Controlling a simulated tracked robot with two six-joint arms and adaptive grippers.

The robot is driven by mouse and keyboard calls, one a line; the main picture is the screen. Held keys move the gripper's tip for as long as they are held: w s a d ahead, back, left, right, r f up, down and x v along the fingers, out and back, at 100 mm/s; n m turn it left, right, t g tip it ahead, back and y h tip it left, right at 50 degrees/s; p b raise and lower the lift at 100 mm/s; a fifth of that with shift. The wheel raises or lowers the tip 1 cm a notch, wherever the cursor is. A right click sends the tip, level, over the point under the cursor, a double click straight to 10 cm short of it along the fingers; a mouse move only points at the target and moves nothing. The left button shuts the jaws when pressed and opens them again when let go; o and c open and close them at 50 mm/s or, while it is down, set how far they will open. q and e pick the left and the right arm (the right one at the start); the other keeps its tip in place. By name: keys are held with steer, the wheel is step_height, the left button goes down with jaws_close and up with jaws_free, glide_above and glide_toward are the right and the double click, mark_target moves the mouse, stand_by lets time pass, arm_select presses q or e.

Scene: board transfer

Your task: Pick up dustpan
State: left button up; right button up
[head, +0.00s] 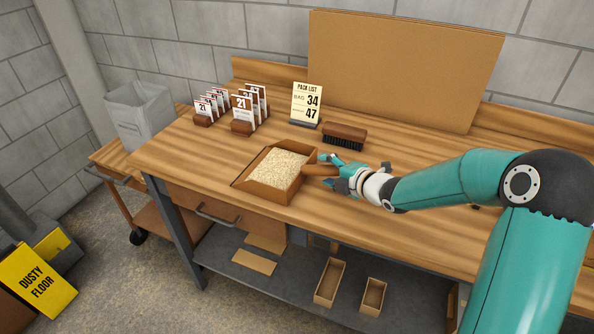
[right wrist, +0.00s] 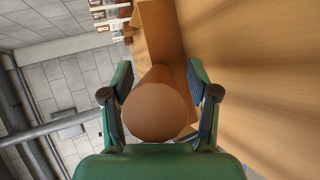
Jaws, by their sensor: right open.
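The dustpan (head: 258,190) is a brown wooden pan filled with pale granules, lying on the workbench near its front edge. Its handle (head: 320,170) points right, toward my right gripper (head: 334,171). In the right wrist view the round end of the handle (right wrist: 155,112) sits between the two open fingers of my right gripper (right wrist: 160,85), with a gap visible on the right side. The pan's body (right wrist: 155,35) shows beyond the handle. My left gripper is not in view.
A dark-bristled brush (head: 345,137) lies behind the dustpan. A pack list sign (head: 306,103) and numbered card holders (head: 243,120) stand at the back left. A grey bin (head: 140,118) stands on a cart left of the workbench (head: 420,220). A large brown board (head: 400,70) leans at the back.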

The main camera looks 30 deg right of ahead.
jaws_close()
steer(key=shift+r, duration=0.1)
stand_by(0.3)
